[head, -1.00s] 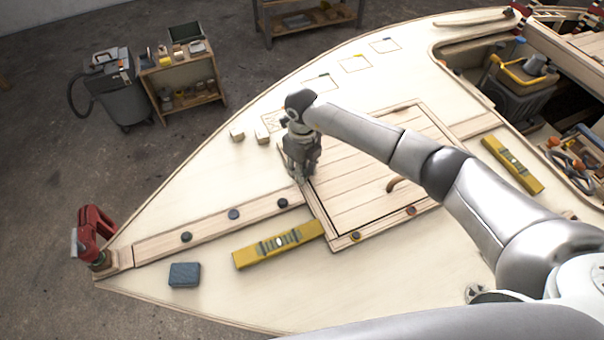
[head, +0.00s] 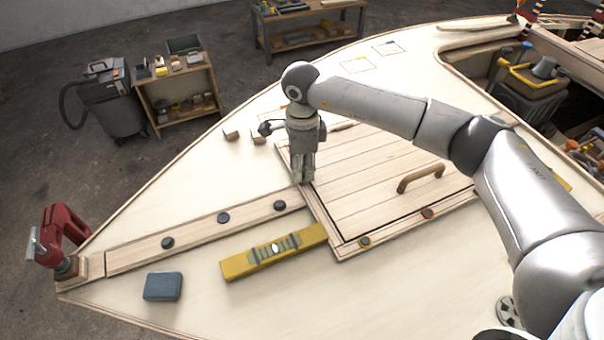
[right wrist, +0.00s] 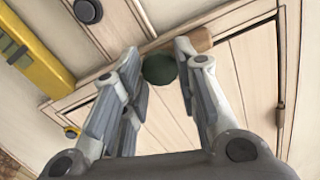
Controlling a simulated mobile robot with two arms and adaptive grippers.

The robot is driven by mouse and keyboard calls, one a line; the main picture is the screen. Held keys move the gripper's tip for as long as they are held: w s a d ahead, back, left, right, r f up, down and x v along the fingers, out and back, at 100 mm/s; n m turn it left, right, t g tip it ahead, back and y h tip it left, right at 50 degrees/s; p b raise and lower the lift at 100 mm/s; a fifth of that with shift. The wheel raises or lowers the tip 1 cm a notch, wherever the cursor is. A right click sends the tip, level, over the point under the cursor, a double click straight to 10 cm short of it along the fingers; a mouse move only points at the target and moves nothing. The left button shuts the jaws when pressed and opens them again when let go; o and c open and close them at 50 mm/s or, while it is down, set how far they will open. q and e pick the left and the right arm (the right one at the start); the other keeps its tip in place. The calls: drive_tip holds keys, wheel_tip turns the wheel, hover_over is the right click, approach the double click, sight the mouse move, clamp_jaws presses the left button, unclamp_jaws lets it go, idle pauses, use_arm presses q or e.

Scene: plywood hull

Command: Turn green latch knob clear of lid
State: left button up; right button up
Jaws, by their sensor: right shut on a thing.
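The lid (head: 365,190) is a planked wooden hatch panel set in a frame on the pale plywood deck, with a curved wooden handle (head: 420,177). My right gripper (head: 302,180) points straight down at the lid's left edge. In the right wrist view, the dark green latch knob (right wrist: 159,69) sits between my right fingertips, and the fingers are shut on it. A short wooden piece (right wrist: 200,41) shows beside the knob by the frame edge; the fingers partly hide it. In the head view the gripper hides the knob. My left gripper is not in view.
A yellow spirit level (head: 250,264) lies on the deck left of the lid. Several dark round knobs (head: 223,218) line a wooden strip. A blue-grey block (head: 163,286) and a red clamp (head: 58,238) are at the lower left. Small wooden blocks (head: 231,135) lie behind the gripper.

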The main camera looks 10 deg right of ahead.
drive_tip(key=shift+n+b, duration=1.1)
drive_tip(key=shift+n, duration=0.2)
drive_tip(key=shift+c, duration=0.2)
drive_tip(key=o, duration=1.1)
drive_tip(key=shift+c, duration=0.2)
wheel_tip(320, 180, up, 12)
